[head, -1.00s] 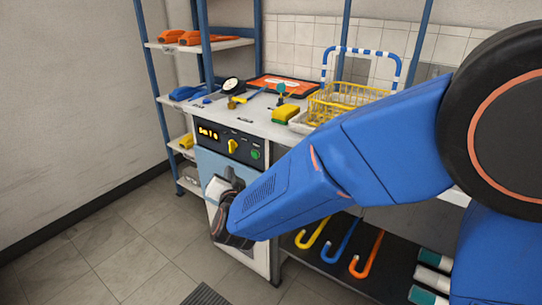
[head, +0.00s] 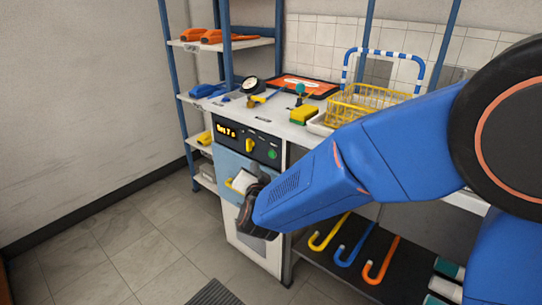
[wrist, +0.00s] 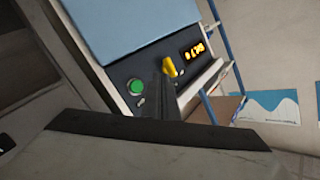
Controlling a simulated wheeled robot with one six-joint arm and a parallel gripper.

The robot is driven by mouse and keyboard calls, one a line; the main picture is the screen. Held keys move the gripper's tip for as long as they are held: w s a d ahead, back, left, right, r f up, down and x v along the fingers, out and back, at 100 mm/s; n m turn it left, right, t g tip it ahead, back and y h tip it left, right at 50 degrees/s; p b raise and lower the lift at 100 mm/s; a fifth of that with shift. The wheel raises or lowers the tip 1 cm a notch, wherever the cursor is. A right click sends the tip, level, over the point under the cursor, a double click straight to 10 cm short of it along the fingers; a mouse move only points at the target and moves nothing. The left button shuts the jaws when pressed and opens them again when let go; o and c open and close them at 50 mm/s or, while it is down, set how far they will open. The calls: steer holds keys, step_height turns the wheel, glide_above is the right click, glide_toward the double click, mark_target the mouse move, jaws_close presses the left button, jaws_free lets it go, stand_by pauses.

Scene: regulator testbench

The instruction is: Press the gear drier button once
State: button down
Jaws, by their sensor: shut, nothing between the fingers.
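The gear drier is a white cabinet (head: 250,246) with a light blue upper front and a black control panel (head: 233,141). The panel has a lit yellow readout, a yellow knob (head: 249,145) and a round green button (head: 272,154) at its right end. In the wrist view the green button (wrist: 134,86) lies left of my fingers and the yellow knob (wrist: 169,67) just beyond their tips. My gripper (head: 257,170) is shut and empty, in front of the drier just below the panel. It also shows in the wrist view (wrist: 166,80). No touch on the button is visible.
A blue-posted shelf (head: 228,43) stands at the left. Hooked canes (head: 347,243) lie on the lower shelf. The floor at left is clear.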

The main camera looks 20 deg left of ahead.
steer(key=shift+w+d, duration=0.3)
steer(key=shift+w, duration=0.45)
steer(key=shift+w+d, duration=0.3)
steer(key=shift+w, duration=0.45)
steer(key=shift+w+d, duration=0.3)
steer(key=shift+w, duration=0.45)
steer(key=shift+w, duration=0.1)
stand_by(0.3)
steer(key=shift+w+d, duration=0.15)
steer(key=shift+w, duration=0.15)
steer(key=shift+w+d, duration=0.2)
steer(key=shift+w, duration=0.25)
stand_by(0.9)
steer(key=shift+s, duration=0.1)
stand_by(0.4)
steer(key=shift+s+a, duration=0.35)
steer(key=shift+s, duration=0.4)
steer(key=s, duration=0.1)
steer(key=s+a, duration=0.1)
steer(key=s, duration=0.1)
steer(key=s+a, duration=0.1)
steer(key=shift+s, duration=0.3)
